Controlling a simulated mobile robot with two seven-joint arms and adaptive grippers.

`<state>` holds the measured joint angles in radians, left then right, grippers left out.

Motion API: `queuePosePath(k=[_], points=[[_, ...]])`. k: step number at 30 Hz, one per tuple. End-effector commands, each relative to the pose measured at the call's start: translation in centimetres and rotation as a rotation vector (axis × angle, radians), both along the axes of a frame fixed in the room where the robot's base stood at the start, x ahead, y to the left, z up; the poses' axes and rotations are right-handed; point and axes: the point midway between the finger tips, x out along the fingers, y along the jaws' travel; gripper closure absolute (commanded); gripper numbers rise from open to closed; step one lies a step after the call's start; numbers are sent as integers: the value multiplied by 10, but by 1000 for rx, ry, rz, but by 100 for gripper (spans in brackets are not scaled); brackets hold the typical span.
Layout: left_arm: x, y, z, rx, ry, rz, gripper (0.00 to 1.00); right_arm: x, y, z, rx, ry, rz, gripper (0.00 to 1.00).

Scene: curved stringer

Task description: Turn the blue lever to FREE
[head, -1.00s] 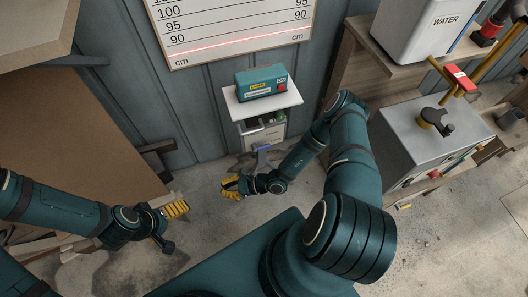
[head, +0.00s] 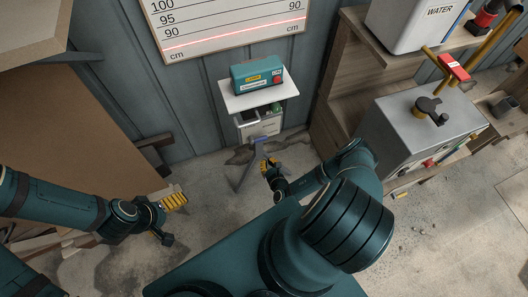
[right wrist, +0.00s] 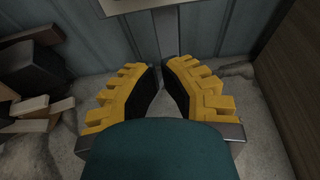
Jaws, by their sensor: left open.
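I cannot surely make out a blue lever or a FREE mark in these frames. A blue-grey T-shaped part (head: 248,172) shows below the small white cabinet (head: 262,125) at the wall. My right gripper (head: 268,162), with yellow fingers, is low in front of the cabinet, just right of that part; contact cannot be judged. In the right wrist view its fingers (right wrist: 162,75) lean together with a narrow gap and nothing seen between them. My left gripper (head: 176,199) is open and empty at the left, above the floor.
A teal box (head: 257,77) with a red button sits on the white shelf (head: 258,99). At the right stand a grey box (head: 425,130) with a black handle (head: 430,108), a red tag (head: 454,67) on yellow pipes and a WATER container (head: 415,30). A brown panel (head: 80,130) stands left.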

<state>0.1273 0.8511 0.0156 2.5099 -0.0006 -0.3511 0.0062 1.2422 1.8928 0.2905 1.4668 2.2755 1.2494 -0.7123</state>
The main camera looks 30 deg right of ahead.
Motion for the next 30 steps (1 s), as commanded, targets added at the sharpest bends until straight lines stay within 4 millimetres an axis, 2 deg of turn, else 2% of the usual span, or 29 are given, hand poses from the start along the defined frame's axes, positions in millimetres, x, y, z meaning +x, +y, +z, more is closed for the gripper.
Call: queuePosePath(k=[17, 24, 30], points=[[2, 0, -33, 1, -5, -2, 0, 87, -20, -33, -1, -2, 2, 100], [1, 0, -23, 1, -2, -2, 0, 88, -21, -2, 2, -1, 0, 100], [0, 0, -21, 0, -1, -3, 0, 87, -21, 8, 1, -1, 1, 100]])
